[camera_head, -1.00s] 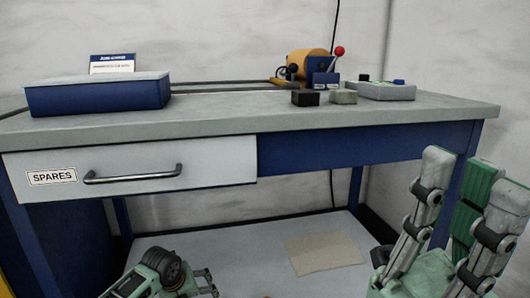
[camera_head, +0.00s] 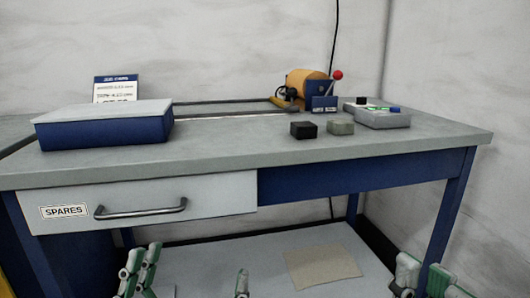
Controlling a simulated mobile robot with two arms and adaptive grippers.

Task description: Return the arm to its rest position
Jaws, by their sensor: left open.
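My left gripper (camera_head: 192,278) shows at the bottom edge, left of centre, below the drawer front. Its fingers, one with green pads, stand wide apart with nothing between them. My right gripper (camera_head: 424,278) shows at the bottom right, in front of the bench's right leg. Only its upper finger parts are in view, and I cannot tell whether it is open. The rest of both arms is out of frame.
The workbench (camera_head: 228,160) has a shut drawer (camera_head: 205,183) labelled SPARES. On it are a blue box (camera_head: 105,131), a black block (camera_head: 303,130), a grey-green block (camera_head: 340,127), a grey tray (camera_head: 383,120) and an orange-drum machine (camera_head: 306,88). A tan sheet (camera_head: 322,269) lies on the lower shelf.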

